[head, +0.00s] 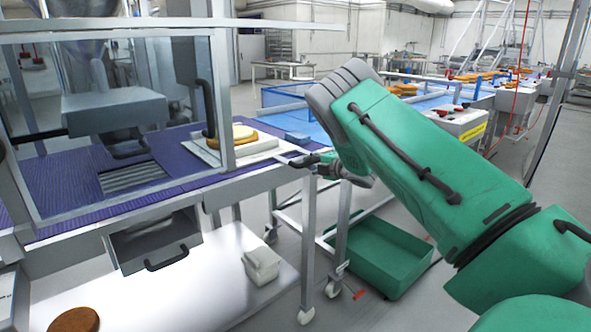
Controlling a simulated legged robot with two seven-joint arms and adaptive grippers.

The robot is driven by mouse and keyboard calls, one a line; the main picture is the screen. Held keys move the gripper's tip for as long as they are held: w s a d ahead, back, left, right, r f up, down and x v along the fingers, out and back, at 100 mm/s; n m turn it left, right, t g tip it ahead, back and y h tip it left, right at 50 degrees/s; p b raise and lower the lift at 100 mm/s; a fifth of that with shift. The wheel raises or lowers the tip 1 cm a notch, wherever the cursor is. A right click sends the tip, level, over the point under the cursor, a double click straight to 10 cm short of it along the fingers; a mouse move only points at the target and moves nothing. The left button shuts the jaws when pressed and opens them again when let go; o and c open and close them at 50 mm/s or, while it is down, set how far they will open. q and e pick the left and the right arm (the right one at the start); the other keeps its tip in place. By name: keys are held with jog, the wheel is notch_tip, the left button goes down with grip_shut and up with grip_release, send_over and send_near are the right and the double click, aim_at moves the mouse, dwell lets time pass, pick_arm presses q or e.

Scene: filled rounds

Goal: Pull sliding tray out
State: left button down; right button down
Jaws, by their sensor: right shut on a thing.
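The sliding tray (262,150) is a white, flat tray on the purple conveyor surface, behind the clear-guard frame. It bears a tan round with a pale yellow top (243,134). A light bar runs from the tray's right side toward my right gripper (304,162). My right gripper is at the outer end of that bar, past the table's right edge, and is shut on it. My green right arm comes in from the right and hides part of the background. My left gripper is not in view.
A metal guard frame with a dark handle (207,108) stands left of the tray. Below hangs an open metal drawer (150,238) with a black handle. A white container (262,265) sits on the lower shelf, and a green bin (385,262) stands on the floor at right.

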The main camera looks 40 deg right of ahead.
jog(key=shift+s+d+f, duration=0.1)
jog(key=shift+d+f, duration=0.05)
jog(key=shift+d, duration=0.35)
jog(key=shift+s+d+f, duration=0.1)
jog(key=shift+d, duration=0.35)
jog(key=c, duration=1.5)
grip_release()
jog(key=shift+w+d, duration=0.1)
jog(key=shift+d, duration=0.1)
jog(key=v, duration=1.1)
jog(key=shift+s, duration=0.45)
jog(key=shift+f, duration=0.1)
